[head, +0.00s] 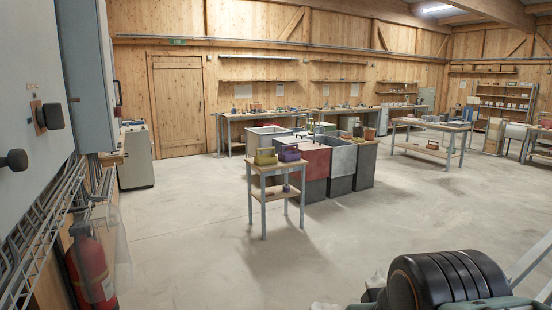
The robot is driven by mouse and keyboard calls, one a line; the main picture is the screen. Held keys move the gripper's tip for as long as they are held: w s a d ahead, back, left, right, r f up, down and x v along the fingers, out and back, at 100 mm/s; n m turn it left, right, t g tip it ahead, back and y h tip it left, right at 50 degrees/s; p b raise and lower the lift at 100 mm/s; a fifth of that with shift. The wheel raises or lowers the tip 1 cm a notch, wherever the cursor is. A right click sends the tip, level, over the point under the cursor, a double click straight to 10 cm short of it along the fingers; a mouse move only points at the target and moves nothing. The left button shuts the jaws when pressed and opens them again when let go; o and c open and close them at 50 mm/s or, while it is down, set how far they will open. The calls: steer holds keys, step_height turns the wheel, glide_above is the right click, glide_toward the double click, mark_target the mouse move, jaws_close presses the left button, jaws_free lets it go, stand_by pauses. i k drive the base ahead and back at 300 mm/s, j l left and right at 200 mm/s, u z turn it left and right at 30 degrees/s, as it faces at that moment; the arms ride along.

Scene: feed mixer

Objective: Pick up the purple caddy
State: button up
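The purple caddy (289,154) stands on the top of a small wooden table with grey legs (270,167), near the middle of the head view. It is small and far off, and its handle is hard to make out. A yellow-green caddy (265,157) stands close beside it on the left. A small purple item (286,188) is on the table's lower shelf; I cannot tell what it is. My gripper is not in view, and the table is well away from me across the floor.
Red and grey bins (312,162) stand right behind the small table. A workbench (431,125) is farther right. A grey cabinet, wire racks and a red fire extinguisher (91,262) line the left. The concrete floor (190,240) before the table is clear.

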mark_target(292, 156)
steer(key=i+j+u, duration=0.2)
steer(key=i+u, duration=0.2)
steer(key=i, duration=0.55)
steer(key=i+l+u, duration=0.1)
steer(key=i+u, duration=0.3)
steer(key=i, duration=1.65)
steer(key=i+z, duration=0.25)
steer(key=i, duration=0.3)
steer(key=i+j+z, duration=0.2)
steer(key=i, duration=0.3)
steer(key=i+l+z, duration=0.1)
steer(key=i+z, duration=0.3)
steer(key=i+j+z, duration=0.1)
steer(key=i+z, duration=0.3)
steer(key=i, duration=0.15)
steer(key=i+z, duration=0.4)
steer(key=i, duration=0.7)
steer(key=i+l+u, duration=0.2)
steer(key=i+u, duration=0.15)
steer(key=i+l+u, duration=0.35)
steer(key=i+j, duration=0.05)
steer(key=i, duration=0.05)
